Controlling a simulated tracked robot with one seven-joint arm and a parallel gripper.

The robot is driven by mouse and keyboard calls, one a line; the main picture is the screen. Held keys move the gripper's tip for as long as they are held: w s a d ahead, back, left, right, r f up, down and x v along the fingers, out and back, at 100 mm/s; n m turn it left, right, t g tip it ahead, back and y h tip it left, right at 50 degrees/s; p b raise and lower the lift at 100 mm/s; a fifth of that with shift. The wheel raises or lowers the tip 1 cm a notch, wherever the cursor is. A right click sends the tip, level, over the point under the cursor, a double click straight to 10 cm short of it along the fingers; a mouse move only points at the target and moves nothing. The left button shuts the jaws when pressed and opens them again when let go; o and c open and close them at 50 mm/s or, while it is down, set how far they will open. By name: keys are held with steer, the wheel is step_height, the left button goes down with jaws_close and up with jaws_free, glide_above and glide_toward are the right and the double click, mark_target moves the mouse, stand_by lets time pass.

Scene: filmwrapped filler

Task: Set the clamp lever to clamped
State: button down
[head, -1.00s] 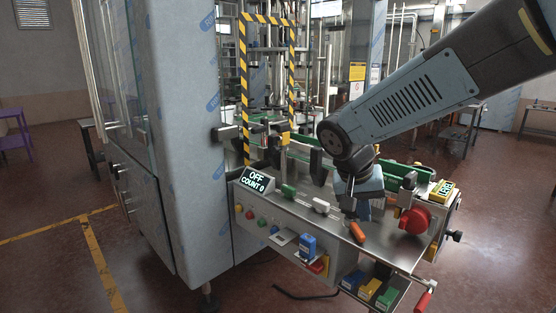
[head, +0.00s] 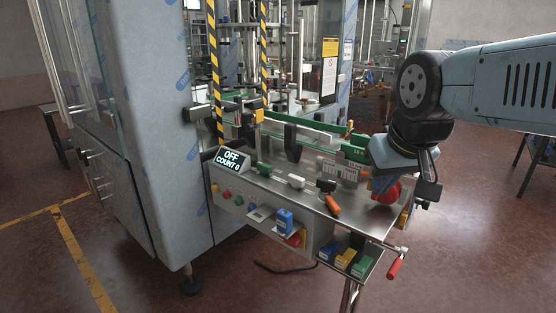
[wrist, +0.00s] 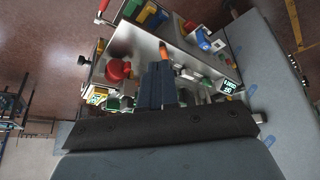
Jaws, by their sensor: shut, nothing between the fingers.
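An orange-handled lever (head: 332,205) with a black hub sits on the steel worktop, its handle angled toward the front right edge. It looks like the clamp lever, but I can read no label on it. In the wrist view the orange handle (wrist: 166,50) shows just beyond my fingertips. My gripper (head: 384,186) is shut and empty, pointing down at the right end of the worktop, right of the lever and in front of the red round knob (head: 393,192). In the wrist view my gripper (wrist: 158,68) has its two dark fingers together. Whether the fingers touch anything is unclear.
Green (head: 264,169) and white (head: 296,182) handles lie along the worktop. A display (head: 230,159) reads OFF, COUNT 0. A scale plate (head: 340,173) stands behind the lever. A red-handled crank (head: 395,268) juts out at front right. Blue, yellow and green blocks sit below.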

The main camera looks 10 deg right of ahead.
steer(key=w+a+f+n+g+h, duration=0.2)
steer(key=w+a+f+n+h, duration=0.4)
steer(key=w+n, duration=0.45)
steer(key=w+a+f+n+g+h, duration=0.2)
steer(key=w+a+f+n+h, duration=0.2)
steer(key=w+a+f+n, duration=0.6)
steer(key=m, duration=0.2)
glide_toward(331, 210)
step_height(331, 210, down, 3)
steer(key=d, duration=0.2)
steer(key=shift+w+d+f+n, duration=0.25)
steer(key=shift+w+d+f, duration=0.05)
steer(key=shift+d, duration=0.1)
steer(key=shift+w+d, duration=0.15)
steer(key=shift+d, duration=0.7)
